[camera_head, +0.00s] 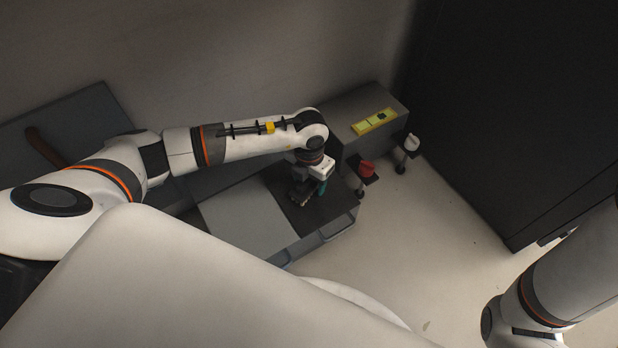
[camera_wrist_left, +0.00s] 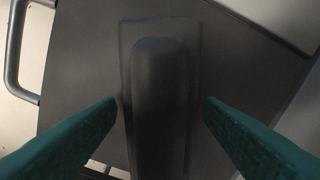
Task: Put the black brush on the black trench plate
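In the left wrist view a long black bar with a rounded end (camera_wrist_left: 160,85), likely the black brush, lies inside a rectangular outline on a dark flat plate (camera_wrist_left: 85,60). Which part is the trench plate I cannot tell for sure. My left gripper (camera_wrist_left: 161,104) has its green fingers apart, one on each side of the bar, with a gap on both sides. In the head view my left gripper (camera_head: 309,190) points down over the dark plate (camera_head: 331,206) on the bench; the brush is hidden there. My right gripper is out of view.
A light grey panel (camera_head: 247,222) adjoins the dark plate. Behind stands a grey box (camera_head: 361,108) with a yellow-green item (camera_head: 374,121). A red knob-like part (camera_head: 366,169) and a white one (camera_head: 411,143) stand at right. A dark cabinet (camera_head: 520,110) bounds the right; floor between is clear.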

